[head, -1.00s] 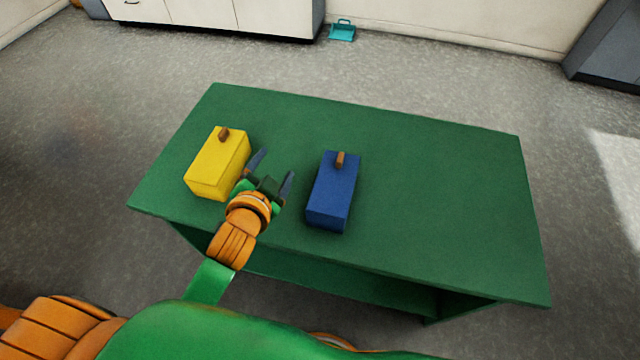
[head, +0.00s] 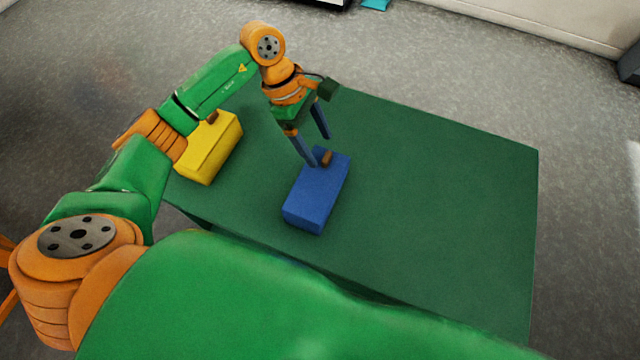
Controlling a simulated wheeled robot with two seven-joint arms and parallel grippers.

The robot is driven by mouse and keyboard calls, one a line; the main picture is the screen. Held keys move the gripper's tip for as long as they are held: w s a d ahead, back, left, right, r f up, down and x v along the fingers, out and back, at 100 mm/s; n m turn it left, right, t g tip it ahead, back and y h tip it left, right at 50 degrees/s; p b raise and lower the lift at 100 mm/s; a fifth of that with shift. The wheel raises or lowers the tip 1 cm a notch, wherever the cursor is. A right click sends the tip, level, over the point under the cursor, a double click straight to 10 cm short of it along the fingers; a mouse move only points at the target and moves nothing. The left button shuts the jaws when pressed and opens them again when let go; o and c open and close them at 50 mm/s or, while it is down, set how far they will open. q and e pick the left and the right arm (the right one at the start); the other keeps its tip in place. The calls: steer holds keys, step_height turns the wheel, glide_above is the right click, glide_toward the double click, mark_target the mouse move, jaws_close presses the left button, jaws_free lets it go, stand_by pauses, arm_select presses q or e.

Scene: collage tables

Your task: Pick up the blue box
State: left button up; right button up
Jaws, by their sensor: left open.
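The blue box (head: 316,200) lies on the green table, with a small brown handle (head: 326,158) on top near its far end. My left gripper (head: 320,150) is open and points down over the far end of the box. Its two blue-grey fingers are spread, with one fingertip close beside the handle on the left and the other a little beyond it. I cannot tell whether the fingers touch the box. My right gripper is not in view.
A yellow box (head: 211,153) stands on the table to the left, partly behind my left arm. The right part of the green table (head: 440,200) is clear. A teal object (head: 375,4) lies on the floor at the top edge.

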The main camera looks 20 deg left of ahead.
mark_target(326, 156)
arm_select(q)
steer(key=x, duration=0.3)
steer(key=shift+w+d+f, duration=0.15)
steer(key=shift+d+f, duration=0.1)
jaws_close()
steer(key=shift+r, duration=0.15)
